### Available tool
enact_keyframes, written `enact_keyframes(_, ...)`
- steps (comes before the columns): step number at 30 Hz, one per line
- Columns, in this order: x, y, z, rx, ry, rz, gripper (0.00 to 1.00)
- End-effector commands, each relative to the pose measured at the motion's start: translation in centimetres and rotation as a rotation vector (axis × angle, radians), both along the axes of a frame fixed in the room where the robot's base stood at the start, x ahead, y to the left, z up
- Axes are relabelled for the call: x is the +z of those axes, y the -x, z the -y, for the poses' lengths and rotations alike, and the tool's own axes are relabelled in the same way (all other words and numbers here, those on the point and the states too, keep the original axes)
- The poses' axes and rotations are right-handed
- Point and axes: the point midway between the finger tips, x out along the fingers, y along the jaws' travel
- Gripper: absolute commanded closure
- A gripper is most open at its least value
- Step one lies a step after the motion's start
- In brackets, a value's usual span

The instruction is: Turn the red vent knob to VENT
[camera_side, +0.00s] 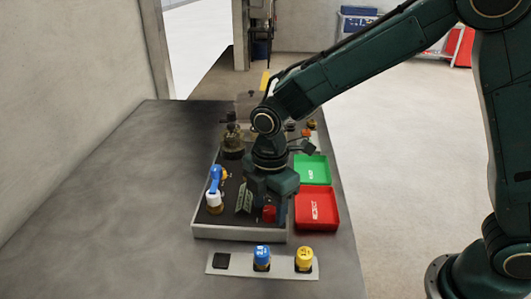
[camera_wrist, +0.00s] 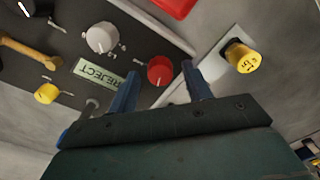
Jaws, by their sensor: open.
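The red vent knob (camera_wrist: 160,70) is a round red knob on the dark panel, with a light pointer mark on it. In the wrist view it shows between the tips of my open gripper (camera_wrist: 159,76), one blue finger on each side. I cannot tell whether the fingers touch it or how far above it they are. In the side view the red knob (camera_side: 269,214) shows low at the front of the panel, close beside my gripper (camera_side: 265,208), which partly hides this area. The lettering around the knob is too small to read.
A white knob (camera_wrist: 101,38), a REJECT plate (camera_wrist: 100,74) and a yellow knob (camera_wrist: 47,93) are nearby on the panel. Green (camera_side: 311,160) and red (camera_side: 330,222) trays lie at right. The table's left is clear.

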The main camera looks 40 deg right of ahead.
Motion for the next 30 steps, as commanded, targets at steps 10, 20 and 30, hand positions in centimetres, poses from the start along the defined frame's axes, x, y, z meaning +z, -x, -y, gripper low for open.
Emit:
enact_keyframes(10, 1.3, -0.1, 0.0, -0.001, -0.001, 0.002, 0.51)
enact_keyframes(20, 6.1, 0.0, 0.0, -0.001, -0.002, 0.004, 0.51)
enact_keyframes(30, 11.6, 0.0, 0.0, 0.000, -0.001, 0.003, 0.51)
